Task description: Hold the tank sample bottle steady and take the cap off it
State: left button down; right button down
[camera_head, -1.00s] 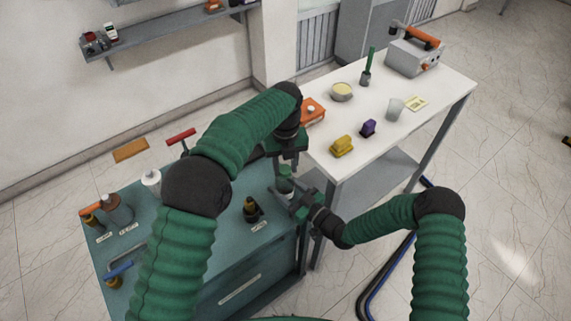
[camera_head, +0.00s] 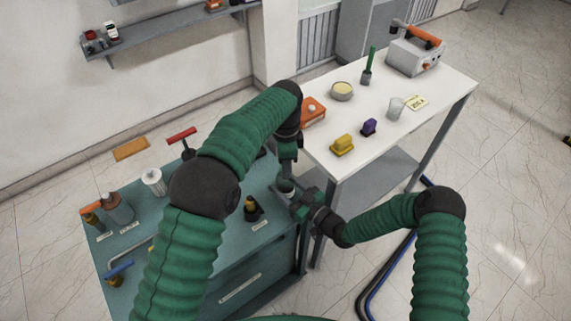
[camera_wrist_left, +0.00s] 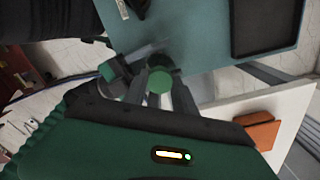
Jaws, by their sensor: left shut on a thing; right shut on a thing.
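The sample bottle (camera_head: 286,187) stands upright near the right corner of the teal cabinet top, small and partly covered by both grippers. My left gripper (camera_head: 287,172) points down over it from above. In the left wrist view its fingers close around a round green cap (camera_wrist_left: 159,80), seen from above. My right gripper (camera_head: 294,202) reaches in from the right, shut on the bottle's body below the cap; it also shows in the left wrist view (camera_wrist_left: 122,78). Whether the cap sits on the bottle's neck or is loose is hidden.
A dark and amber bottle (camera_head: 252,209) stands left of the grippers on the cabinet top (camera_head: 225,255). A white canister (camera_head: 153,181) and a grey bottle (camera_head: 117,208) stand farther left. The white table (camera_head: 375,120) with several items is close on the right.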

pick_arm(q)
jog(key=n, duration=0.6)
jog(key=shift+d+n, duration=0.2)
jog(key=shift+n, duration=0.1)
pick_arm(e)
jog(key=shift+s+a, duration=0.1)
pick_arm(q)
jog(key=n, duration=0.9)
jog(key=shift+r+n, duration=0.1)
jog(key=shift+n, duration=0.2)
jog(key=n, duration=0.9)
jog(key=shift+w+n, duration=0.1)
jog(key=shift+n, duration=0.2)
jog(key=n, duration=0.3)
pick_arm(e)
jog(key=shift+a, duration=0.1)
pick_arm(q)
jog(key=n, duration=0.8)
jog(key=shift+n, duration=0.3)
jog(key=shift+r, duration=0.1)
